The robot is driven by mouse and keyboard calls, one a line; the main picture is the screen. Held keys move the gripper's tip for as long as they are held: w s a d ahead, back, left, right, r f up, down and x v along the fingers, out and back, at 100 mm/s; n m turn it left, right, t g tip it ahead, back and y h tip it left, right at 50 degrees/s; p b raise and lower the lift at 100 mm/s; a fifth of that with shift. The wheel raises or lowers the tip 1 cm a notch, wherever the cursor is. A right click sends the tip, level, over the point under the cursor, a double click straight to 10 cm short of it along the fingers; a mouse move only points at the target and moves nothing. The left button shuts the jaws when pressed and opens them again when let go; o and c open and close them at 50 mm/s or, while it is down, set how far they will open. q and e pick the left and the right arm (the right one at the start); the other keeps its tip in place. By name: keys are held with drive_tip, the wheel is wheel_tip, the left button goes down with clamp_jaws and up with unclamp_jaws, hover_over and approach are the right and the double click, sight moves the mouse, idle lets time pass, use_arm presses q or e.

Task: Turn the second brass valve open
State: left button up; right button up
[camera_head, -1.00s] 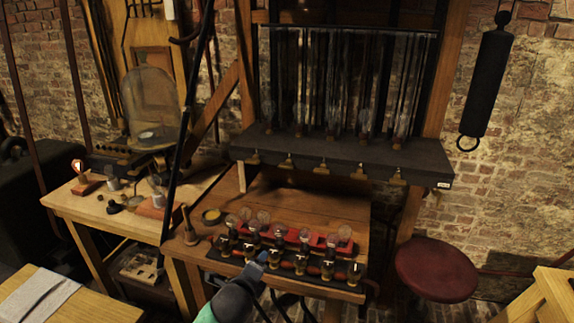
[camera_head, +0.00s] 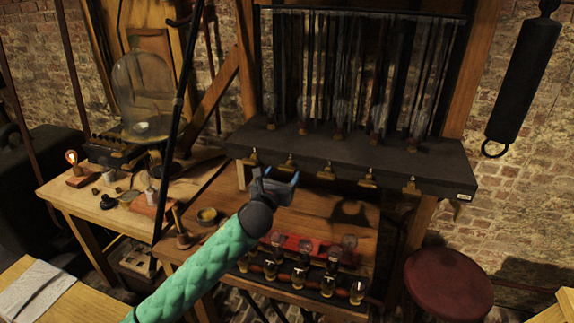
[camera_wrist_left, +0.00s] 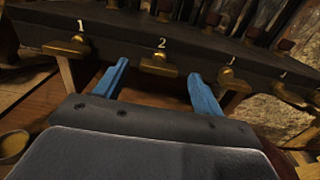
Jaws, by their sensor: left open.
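The second brass valve (camera_head: 290,165) is on the front edge of the dark shelf (camera_head: 345,152). In the left wrist view this valve (camera_wrist_left: 158,66) sits under the number 2, its handle lying crosswise. My left gripper (camera_head: 276,174) is open and empty, just in front of and below the second valve. In the wrist view its blue fingers (camera_wrist_left: 159,72) lie to either side of that valve, with the handle showing between and beyond the tips. I see no contact. My right gripper is not in view.
The first brass valve (camera_wrist_left: 68,47) and third valve (camera_wrist_left: 232,80) flank the second closely. Glass jars (camera_head: 340,110) stand on the shelf. Below are a red lamp rack (camera_head: 290,243) and a small dish (camera_head: 207,216) on the wooden bench. A red stool (camera_head: 448,280) stands right.

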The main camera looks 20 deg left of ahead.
sight(285, 170)
use_arm(q)
drive_tip(key=w, duration=0.3)
drive_tip(key=shift+p, duration=0.35)
drive_tip(key=shift+w, duration=0.6)
drive_tip(key=shift+w+f, duration=0.1)
drive_tip(key=shift+w, duration=0.05)
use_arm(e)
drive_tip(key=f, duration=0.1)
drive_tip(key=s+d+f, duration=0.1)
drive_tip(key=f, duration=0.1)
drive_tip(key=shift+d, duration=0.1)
use_arm(q)
drive_tip(key=c, duration=1)
drive_tip(key=shift+o, duration=0.2)
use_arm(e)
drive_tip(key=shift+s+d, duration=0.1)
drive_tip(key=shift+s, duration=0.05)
